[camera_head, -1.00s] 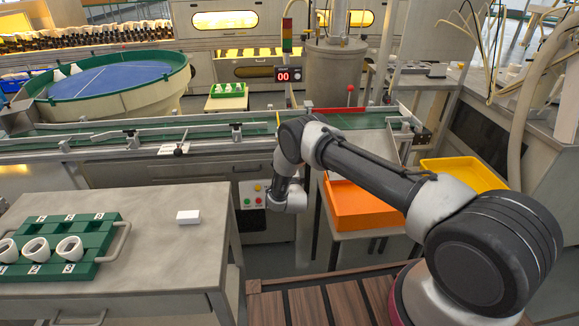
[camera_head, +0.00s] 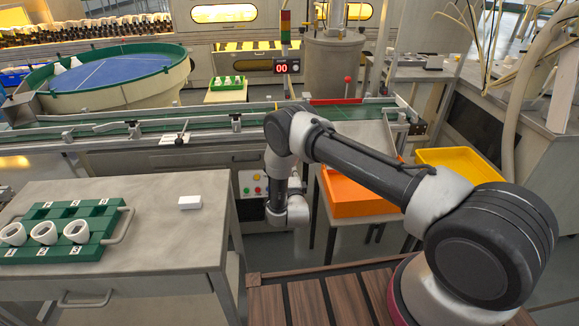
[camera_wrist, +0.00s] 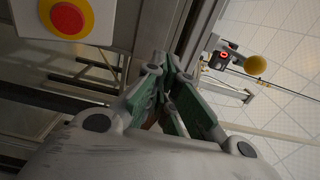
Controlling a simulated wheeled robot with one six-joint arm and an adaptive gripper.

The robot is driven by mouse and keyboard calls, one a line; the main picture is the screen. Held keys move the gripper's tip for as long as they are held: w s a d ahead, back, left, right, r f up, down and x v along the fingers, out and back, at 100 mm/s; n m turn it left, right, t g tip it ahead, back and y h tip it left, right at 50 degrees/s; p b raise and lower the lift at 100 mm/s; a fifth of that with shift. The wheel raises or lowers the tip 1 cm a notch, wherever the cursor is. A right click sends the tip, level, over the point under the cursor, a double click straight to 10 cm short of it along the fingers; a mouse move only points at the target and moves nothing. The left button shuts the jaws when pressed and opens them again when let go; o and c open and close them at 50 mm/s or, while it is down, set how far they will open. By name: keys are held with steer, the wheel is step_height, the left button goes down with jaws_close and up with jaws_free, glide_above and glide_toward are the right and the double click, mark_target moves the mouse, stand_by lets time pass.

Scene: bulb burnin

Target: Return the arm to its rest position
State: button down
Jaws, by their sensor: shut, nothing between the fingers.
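My arm reaches from the right foreground to the middle of the head view, its elbow bent and its wrist (camera_head: 288,212) hanging down in front of the conveyor's cabinet. The fingers cannot be made out in the head view. In the wrist view my gripper (camera_wrist: 168,80) shows with its green-lined fingers drawn together and nothing held between them. The wrist hangs in the gap between the grey table (camera_head: 120,260) at left and the orange bin (camera_head: 350,196) at right, apart from both.
A green numbered tray (camera_head: 62,248) with several white rings and a white block (camera_head: 190,202) lie on the table. A yellow bin (camera_head: 462,165) is at right. The conveyor (camera_head: 205,133) runs behind. A red button on yellow (camera_wrist: 68,18) shows in the wrist view.

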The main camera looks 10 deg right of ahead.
steer(key=s+f+n+g+y, duration=0.1)
steer(key=s+f+n+g, duration=0.2)
steer(key=f, duration=0.4)
steer(key=s+f+n+g, duration=0.4)
steer(key=f, duration=0.2)
steer(key=s+r+n+g, duration=0.2)
steer(key=s+n+g, duration=0.3)
steer(key=s+g, duration=0.15)
steer(key=s+d+r+n+g, duration=0.25)
steer(key=s+r, duration=0.25)
steer(key=r, duration=0.6)
steer(key=s+d+r+n+g, duration=0.15)
steer(key=s+d+r, duration=0.3)
steer(key=r, duration=0.75)
steer(key=s+d+r+n+g, duration=0.25)
steer(key=s+r, duration=0.35)
steer(key=r, duration=0.5)
steer(key=s+d+r+t, duration=0.3)
steer(key=s+d+r, duration=0.4)
steer(key=r, duration=0.5)
steer(key=s+d+r+t, duration=0.3)
steer(key=s+d+r, duration=0.3)
steer(key=s+r, duration=0.5)
step_height(320, 180, up, 2)
steer(key=shift+s+d, duration=0.3)
steer(key=shift+d, duration=0.05)
